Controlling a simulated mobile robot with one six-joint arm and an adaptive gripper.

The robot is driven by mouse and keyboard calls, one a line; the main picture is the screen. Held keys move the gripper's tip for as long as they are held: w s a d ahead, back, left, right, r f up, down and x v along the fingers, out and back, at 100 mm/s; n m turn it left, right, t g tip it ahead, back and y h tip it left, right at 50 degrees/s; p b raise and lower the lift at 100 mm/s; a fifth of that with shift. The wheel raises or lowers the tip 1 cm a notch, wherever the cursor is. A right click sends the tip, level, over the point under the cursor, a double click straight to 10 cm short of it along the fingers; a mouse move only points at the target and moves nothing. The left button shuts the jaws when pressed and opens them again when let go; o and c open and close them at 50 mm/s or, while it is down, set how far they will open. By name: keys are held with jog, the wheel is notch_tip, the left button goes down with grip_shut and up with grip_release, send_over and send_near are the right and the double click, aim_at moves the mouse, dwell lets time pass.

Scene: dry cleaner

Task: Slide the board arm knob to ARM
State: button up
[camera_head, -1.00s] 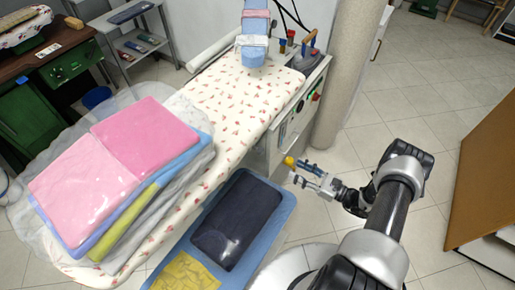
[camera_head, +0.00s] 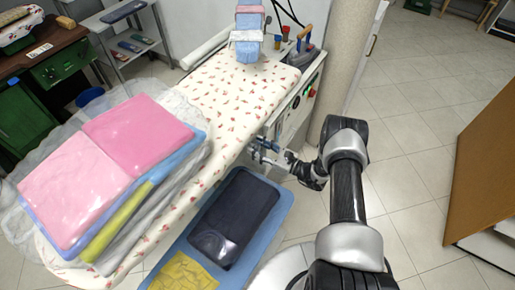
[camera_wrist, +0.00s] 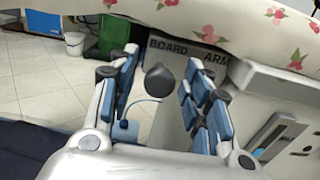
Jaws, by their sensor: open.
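A dark round knob (camera_wrist: 160,80) shows in the wrist view, below the padded board edge and in front of a grey panel (camera_wrist: 174,118). The words BOARD and ARM are printed on that panel, BOARD above the knob and ARM to its right. My gripper (camera_wrist: 162,68) is open, one blue-padded finger on each side of the knob, with visible gaps. I cannot tell how deep the knob sits between the fingers. In the head view my gripper (camera_head: 264,148) is beside the ironing board (camera_head: 222,105), under its right edge; the knob is hidden there.
Folded pink garments (camera_head: 105,160) lie on the board. A blue tray (camera_head: 275,203) with a dark folded garment (camera_head: 234,218) is below it. A slotted panel (camera_wrist: 277,136) is right of my fingers. A pillar (camera_head: 342,65) stands behind; open floor lies right.

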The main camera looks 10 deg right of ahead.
jog(key=shift+w+a, duration=0.2)
jog(key=shift+a, duration=0.05)
jog(key=shift+c, duration=0.5)
grip_shut()
